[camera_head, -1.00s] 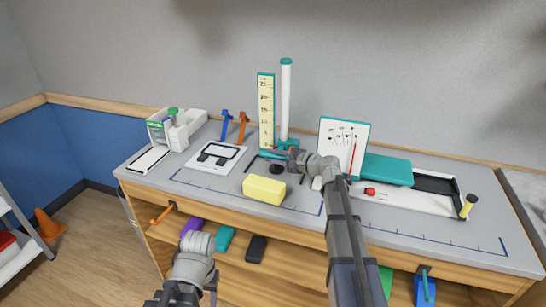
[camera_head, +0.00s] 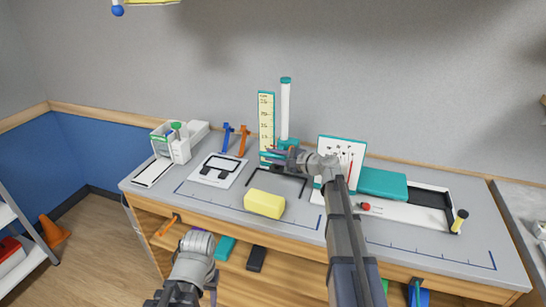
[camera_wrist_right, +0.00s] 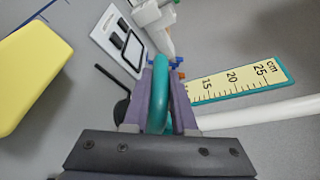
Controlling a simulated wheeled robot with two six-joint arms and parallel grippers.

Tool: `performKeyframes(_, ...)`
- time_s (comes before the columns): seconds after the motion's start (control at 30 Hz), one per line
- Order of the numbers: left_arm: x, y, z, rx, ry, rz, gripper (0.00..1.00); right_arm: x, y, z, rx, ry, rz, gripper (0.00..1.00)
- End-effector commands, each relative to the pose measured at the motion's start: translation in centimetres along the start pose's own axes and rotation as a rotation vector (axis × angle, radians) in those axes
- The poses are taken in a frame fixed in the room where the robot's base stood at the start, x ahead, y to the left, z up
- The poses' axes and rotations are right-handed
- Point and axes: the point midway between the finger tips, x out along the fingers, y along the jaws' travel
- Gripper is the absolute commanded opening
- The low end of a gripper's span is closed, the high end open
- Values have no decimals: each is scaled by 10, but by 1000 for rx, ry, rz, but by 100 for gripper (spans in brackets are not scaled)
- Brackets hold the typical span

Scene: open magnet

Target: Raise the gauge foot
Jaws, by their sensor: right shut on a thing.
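The height gauge stands at the back of the bench. It has a yellow cm scale (camera_head: 266,120) with a teal back and a white column (camera_head: 285,112) with a teal cap. A teal carriage (camera_head: 290,144) sits on the lower part of the column. My right gripper (camera_head: 277,155) is in front of it, above the bench top. In the right wrist view its fingers (camera_wrist_right: 163,68) are shut on a teal loop handle (camera_wrist_right: 160,95). A dark round foot (camera_wrist_right: 122,110) shows partly beside the fingers. My left gripper (camera_head: 201,242) is low at the front; its fingers are not clear.
A yellow block (camera_head: 264,204) lies in front of the gauge, near a black bracket outline on the bench. A white card (camera_head: 342,162), teal box (camera_head: 382,184) and black tray (camera_head: 432,205) stand right. Blue and orange clamps (camera_head: 235,140) stand left.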

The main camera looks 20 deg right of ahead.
Motion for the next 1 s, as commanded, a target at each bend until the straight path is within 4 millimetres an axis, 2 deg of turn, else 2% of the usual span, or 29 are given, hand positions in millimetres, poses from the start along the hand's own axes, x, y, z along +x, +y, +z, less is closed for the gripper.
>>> performKeyframes(0.03, -25, -2, 2, 0, 0, 0, 50, -5, -21, 13, 0, 0, -2, 0)
performKeyframes(0.3, -93, -9, 6, 0, 0, 0, 50, -20, -79, 48, 1, 0, -3, 0)
performKeyframes(0.5, -134, -13, 8, 2, 0, 0, 50, -29, -113, 69, 1, 0, -3, 0)
performKeyframes(0.7, -154, -15, 9, 0, 0, 0, 50, -33, -130, 79, 1, 0, -3, 0)
performKeyframes(1.0, -155, -15, 9, -2, 0, 1, 50, -33, -130, 80, 1, 0, -2, 0)
